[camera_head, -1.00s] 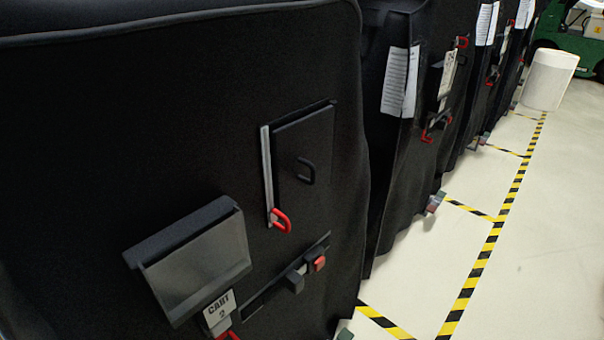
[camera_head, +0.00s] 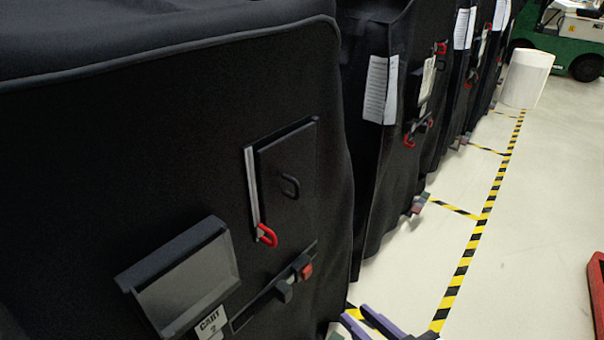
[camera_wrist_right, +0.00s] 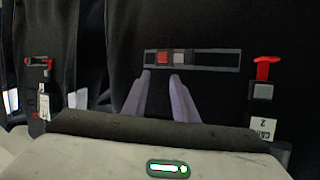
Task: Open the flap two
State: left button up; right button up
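The black covered cart labelled "CART 2" (camera_head: 120,170) fills the left of the head view. On its side is a dark rectangular panel (camera_head: 297,165) with a black loop handle, a metal strip along its left edge and a red pull (camera_head: 267,236). Below is a rail (camera_head: 245,318) with a grey slider (camera_head: 283,290) and a red button (camera_head: 305,271). A grey hinged plate (camera_head: 190,280) sits lower left. My right gripper (camera_head: 354,314) is low beside the cart's right edge, its purple fingers apart and empty. In the wrist view it (camera_wrist_right: 161,75) points toward the rail (camera_wrist_right: 215,60). My left gripper is not visible.
More covered carts (camera_head: 380,170) stand in a row behind, with papers and red pulls. Light floor (camera_head: 540,220) with yellow-black tape lies open to the right. A white bin (camera_head: 526,78) and a green vehicle (camera_head: 585,45) stand far back. Something red (camera_head: 597,285) shows at the right edge.

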aim_at(299, 186)
jog(key=w+a+r+n+t+y+p, duration=0.1)
jog(key=w+a+r+n+y, duration=0.1)
jog(key=r, duration=0.9)
jog(key=w+a+r+n+t+y+p, duration=0.1)
jog(key=a+r+y, duration=0.15)
jog(key=r, duration=0.85)
jog(key=x, duration=0.6)
jog(key=p+x, duration=0.1)
jog(key=x, duration=0.2)
jog(key=shift+w+d+r, duration=0.1)
jog(key=shift+w+r, duration=0.1)
jog(key=shift+w, duration=0.2)
grip_shut()
